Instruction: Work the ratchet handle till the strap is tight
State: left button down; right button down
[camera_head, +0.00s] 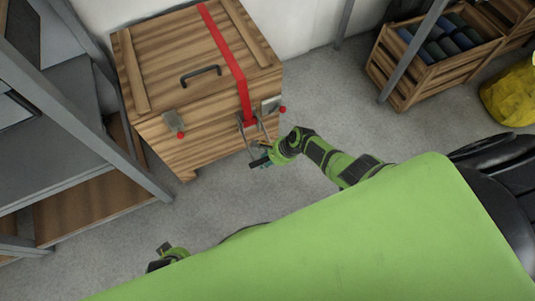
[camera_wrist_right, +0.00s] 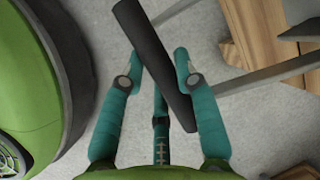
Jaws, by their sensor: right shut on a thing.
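A wooden crate (camera_head: 190,84) stands at the upper left in the head view, with a red strap (camera_head: 228,52) running over its lid and down the front. The metal ratchet (camera_head: 250,124) hangs at the strap's lower end, and its frame sticks out from the crate front. My right gripper (camera_head: 264,158) is at the outer end of the ratchet handle. In the right wrist view the dark handle grip (camera_wrist_right: 150,62) lies slanted between my two teal fingers, and the gripper (camera_wrist_right: 159,58) is shut on it.
Two latches with red knobs (camera_head: 180,134) and a black lid handle (camera_head: 201,74) are on the crate. A grey shelf unit (camera_head: 70,125) stands close on the left. A bottle crate (camera_head: 410,75) and yellow bag (camera_head: 510,95) lie right. Floor between is clear.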

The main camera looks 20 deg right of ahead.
jog(key=shift+s+r, duration=0.1)
dwell(0.4)
jog(key=c, duration=0.9)
grip_release()
jog(key=shift+r, duration=0.15)
jog(key=v, duration=1.2)
jog(key=shift+s, duration=0.1)
